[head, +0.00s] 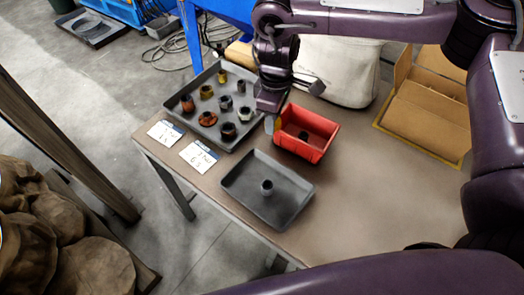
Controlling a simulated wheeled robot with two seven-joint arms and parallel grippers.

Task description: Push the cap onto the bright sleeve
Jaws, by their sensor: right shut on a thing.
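My right gripper (271,117) reaches down from the top, between the grey parts tray (170,118) and the red bin (322,152). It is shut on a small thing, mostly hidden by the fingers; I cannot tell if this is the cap. The tray holds several ring-shaped parts. A pale, silvery one (245,114), which looks like the bright sleeve, stands near the tray's right edge, just left of the gripper and apart from it. My left gripper is out of view.
A second grey tray (240,187) at the front holds one dark ring part (267,187). The red bin has a small dark part inside. Two white cards (198,157) lie at the left edge. A cardboard box (428,115) and cloth bag (338,70) stand behind. The table's right middle is clear.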

